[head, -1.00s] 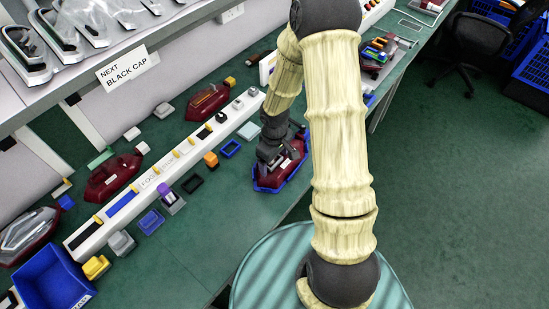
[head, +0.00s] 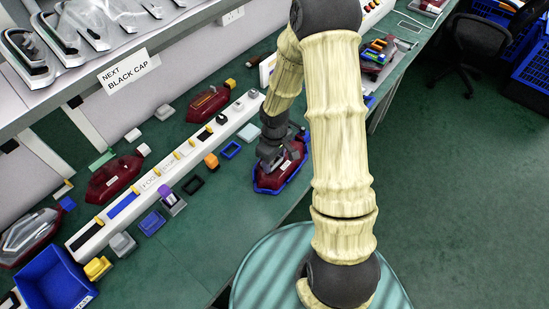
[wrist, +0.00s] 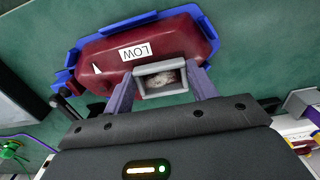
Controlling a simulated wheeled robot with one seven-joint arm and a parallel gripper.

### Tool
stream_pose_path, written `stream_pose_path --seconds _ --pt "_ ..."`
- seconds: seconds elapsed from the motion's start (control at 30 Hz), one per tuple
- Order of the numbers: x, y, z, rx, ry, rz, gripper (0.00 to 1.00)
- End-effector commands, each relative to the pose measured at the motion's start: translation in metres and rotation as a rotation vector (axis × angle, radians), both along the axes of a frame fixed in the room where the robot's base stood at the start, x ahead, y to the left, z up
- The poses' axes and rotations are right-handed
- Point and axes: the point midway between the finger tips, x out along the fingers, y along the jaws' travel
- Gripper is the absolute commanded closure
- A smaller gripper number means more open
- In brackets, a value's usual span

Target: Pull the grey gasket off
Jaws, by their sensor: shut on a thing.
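The dark red lamp (head: 291,170) lies in a blue cradle (head: 266,190) near the bench's front edge. In the wrist view the lamp (wrist: 95,65) shows a white LOW label, and the blue cradle (wrist: 122,25) runs along its far side. My gripper (wrist: 163,86) has one finger on each side of the grey gasket (wrist: 166,96), a small rectangular frame, and is shut on it. The gasket overlaps the lamp's near edge in this view; I cannot tell whether it still touches the lamp. A pale, brownish patch shows through its opening. In the head view my gripper (head: 268,161) hides the gasket.
A long white strip (head: 147,190) with coloured pieces lies left of the lamp. A blue bin (head: 55,272) stands at the lower left. Other red lamps (head: 113,177) lie behind the strip.

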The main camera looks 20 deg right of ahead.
Motion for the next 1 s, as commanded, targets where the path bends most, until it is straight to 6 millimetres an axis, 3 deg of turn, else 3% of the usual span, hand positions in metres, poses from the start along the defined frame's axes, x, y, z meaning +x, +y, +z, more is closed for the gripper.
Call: stream_pose_path --seconds 1.0 --pt "0.0 0.0 0.022 0.0 0.0 -0.001 0.7"
